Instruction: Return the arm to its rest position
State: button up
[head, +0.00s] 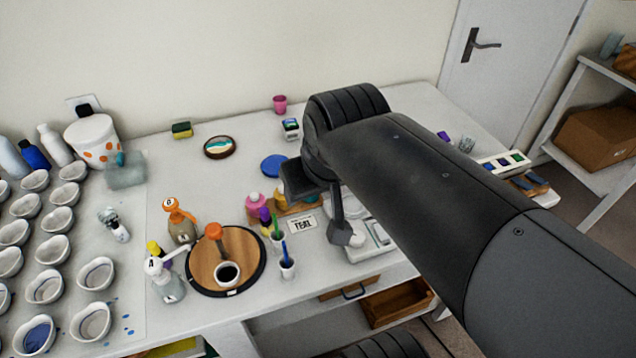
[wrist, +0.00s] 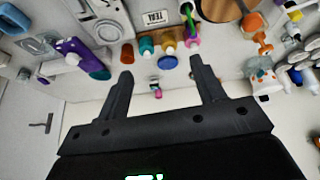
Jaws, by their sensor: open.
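My arm (head: 430,180) reaches in from the right over the white worktable (head: 350,110). My gripper (head: 335,215) hangs above the table, right of the card reading "TEAL" (head: 303,224); the arm partly hides it. In the wrist view my gripper (wrist: 161,68) shows two dark fingers spread apart with nothing between them. The wrist picture looks upside down, with the wall and door at the bottom.
A round wooden board (head: 203,271) holds a dark-filled cup (head: 228,274). Dispenser bottles (head: 165,280), small colour bottles (head: 255,202) and a scale (head: 372,240) stand nearby. Several white cups (head: 45,285) fill the left. An open drawer (head: 395,305) is below the tabletop.

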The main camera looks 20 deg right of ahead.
jog(key=s+f, duration=0.1)
jog(key=s+d+m, duration=0.1)
jog(key=shift+s+d+f, duration=0.15)
jog(key=shift+s+f, duration=0.15)
jog(key=shift+f, duration=0.1)
